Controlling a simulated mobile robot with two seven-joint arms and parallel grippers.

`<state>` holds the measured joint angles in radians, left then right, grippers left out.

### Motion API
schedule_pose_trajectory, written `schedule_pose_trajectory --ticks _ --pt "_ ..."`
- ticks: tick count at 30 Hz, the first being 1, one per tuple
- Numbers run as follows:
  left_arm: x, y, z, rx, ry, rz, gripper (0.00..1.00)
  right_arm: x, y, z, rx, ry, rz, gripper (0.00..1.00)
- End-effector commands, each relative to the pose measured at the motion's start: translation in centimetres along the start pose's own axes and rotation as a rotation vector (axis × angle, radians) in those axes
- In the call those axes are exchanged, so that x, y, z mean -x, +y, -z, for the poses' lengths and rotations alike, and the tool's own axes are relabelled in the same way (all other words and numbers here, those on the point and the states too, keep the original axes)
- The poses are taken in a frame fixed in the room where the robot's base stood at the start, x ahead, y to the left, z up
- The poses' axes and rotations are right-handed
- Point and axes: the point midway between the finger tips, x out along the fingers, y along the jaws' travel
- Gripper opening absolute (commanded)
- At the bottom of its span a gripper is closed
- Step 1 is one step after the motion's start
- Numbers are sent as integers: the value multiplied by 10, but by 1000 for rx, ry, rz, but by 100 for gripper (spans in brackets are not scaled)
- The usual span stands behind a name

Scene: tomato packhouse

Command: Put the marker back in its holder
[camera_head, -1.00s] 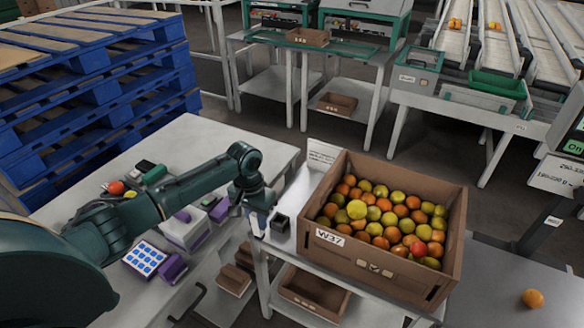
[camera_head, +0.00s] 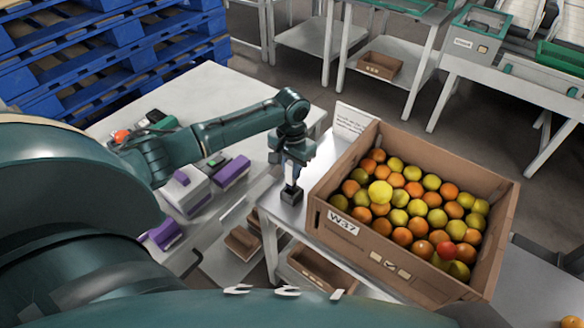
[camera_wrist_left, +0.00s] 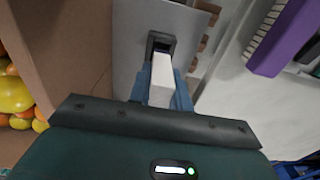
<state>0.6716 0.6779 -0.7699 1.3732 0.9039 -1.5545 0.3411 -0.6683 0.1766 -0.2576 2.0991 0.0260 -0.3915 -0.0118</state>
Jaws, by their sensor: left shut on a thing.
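The marker (camera_wrist_left: 162,76) is a white stick, held upright between the blue fingers of my left gripper (camera_head: 291,172). It also shows as a thin white piece in the head view (camera_head: 291,170). The holder (camera_head: 291,196) is a small black square cup on the metal stand beside the crate. In the left wrist view the holder (camera_wrist_left: 161,40) lies straight beyond the marker. The marker's lower end is at the holder's opening; I cannot tell how deep it sits. My left gripper is shut on the marker. My right gripper is not in view.
A brown crate (camera_head: 411,262) of tomatoes stands close to the right of the holder, with a white sign (camera_head: 350,121) behind it. The white table (camera_head: 240,95) at left carries purple-and-white boxes (camera_head: 232,172). Brown trays (camera_head: 320,268) lie on the shelf below.

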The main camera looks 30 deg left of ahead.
Motion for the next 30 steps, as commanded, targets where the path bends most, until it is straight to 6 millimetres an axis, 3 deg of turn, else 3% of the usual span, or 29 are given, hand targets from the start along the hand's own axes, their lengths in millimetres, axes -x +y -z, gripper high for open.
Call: schedule_pose_trajectory --ticks 3,5,30 --pt "-12 0 0 0 1 1 0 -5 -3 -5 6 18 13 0" --pt "-10 0 0 1 -1 -1 0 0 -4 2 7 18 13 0" --pt "-16 0 3 1 -1 -1 0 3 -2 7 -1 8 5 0"
